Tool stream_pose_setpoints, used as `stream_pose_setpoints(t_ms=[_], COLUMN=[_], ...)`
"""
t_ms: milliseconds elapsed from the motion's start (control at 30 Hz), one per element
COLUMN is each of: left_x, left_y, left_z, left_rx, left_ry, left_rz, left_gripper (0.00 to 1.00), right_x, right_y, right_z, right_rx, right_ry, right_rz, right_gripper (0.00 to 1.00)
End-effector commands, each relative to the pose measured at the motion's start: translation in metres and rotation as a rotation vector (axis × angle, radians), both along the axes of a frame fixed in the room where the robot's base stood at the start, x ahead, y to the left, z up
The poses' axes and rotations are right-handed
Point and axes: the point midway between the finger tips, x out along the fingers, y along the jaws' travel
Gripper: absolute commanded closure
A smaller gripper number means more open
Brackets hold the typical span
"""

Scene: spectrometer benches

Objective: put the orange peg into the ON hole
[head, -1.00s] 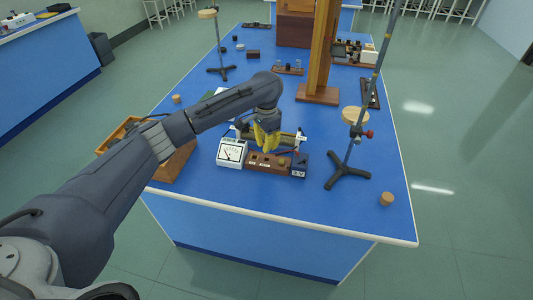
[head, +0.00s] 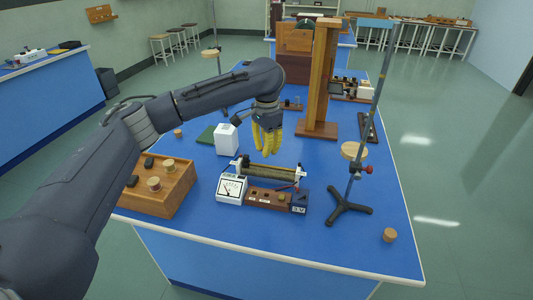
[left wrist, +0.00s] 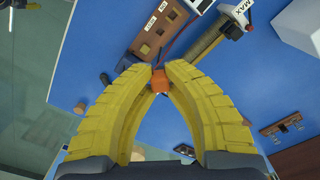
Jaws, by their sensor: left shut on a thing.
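My left gripper (head: 267,140) has yellow fingers and hangs above the bench, beyond the coil instrument in the head view. In the left wrist view its fingers close at the tips on the orange peg (left wrist: 160,82). The peg is hidden by the fingers in the head view. The brown wooden hole block (head: 268,198) lies at the front of the bench, apart from the peg. It also shows in the left wrist view (left wrist: 160,32), with dark holes and small white labels. My right gripper is out of view.
A white meter (head: 230,188) stands left of the block, and the coil instrument (head: 268,172) lies behind it. A stand with a tripod foot (head: 347,207) is on the right. A wooden box (head: 160,205) and white box (head: 226,139) are to the left.

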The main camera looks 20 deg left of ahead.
Motion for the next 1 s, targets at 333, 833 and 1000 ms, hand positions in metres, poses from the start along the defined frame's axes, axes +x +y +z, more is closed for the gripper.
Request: stream_pose_setpoints(t_ms=[333, 833, 1000], left_x=[0.000, -0.002, -0.014], left_y=[0.000, 0.001, 0.002], left_z=[0.015, 0.022, -0.011], left_rx=[0.001, 0.001, -0.002], left_ry=[-0.002, 0.001, 0.005], left_rz=[0.001, 0.000, 0.006], left_gripper=[1.00, 1.00, 1.00], right_x=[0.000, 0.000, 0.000], right_y=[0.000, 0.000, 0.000], right_z=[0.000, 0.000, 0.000], right_rx=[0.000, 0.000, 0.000], right_ry=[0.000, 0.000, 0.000], right_rz=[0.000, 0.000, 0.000], right_gripper=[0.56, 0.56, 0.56])
